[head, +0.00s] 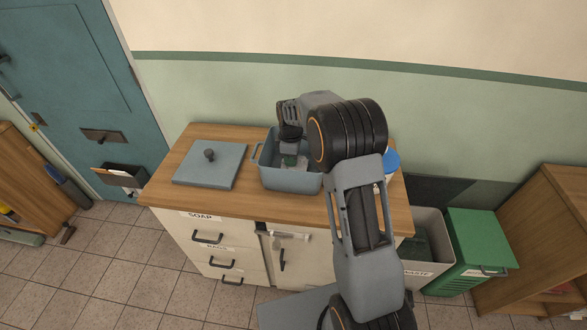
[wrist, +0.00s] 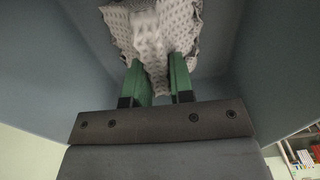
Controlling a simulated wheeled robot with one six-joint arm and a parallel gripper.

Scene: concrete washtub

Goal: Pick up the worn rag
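The worn rag (wrist: 195,25) is pale grey-white with small dark marks and a ragged edge, at the top of the wrist view. It is inside a blue-grey tub (head: 291,181) on the wooden counter in the head view. My gripper (wrist: 158,68) reaches down into the tub. Its two green fingers stand close together, and a bunched fold of the rag fills the gap between them. The rag spreads out beyond the fingertips. In the head view my arm and wrist hide most of the tub's inside, and little of the rag shows.
A flat blue-grey lid (head: 211,166) with a knob lies on the counter (head: 165,188) left of the tub. A blue round item (head: 392,161) stands to the right, partly behind my arm. A grey bin (head: 433,240) and a green box (head: 480,245) stand on the floor at right.

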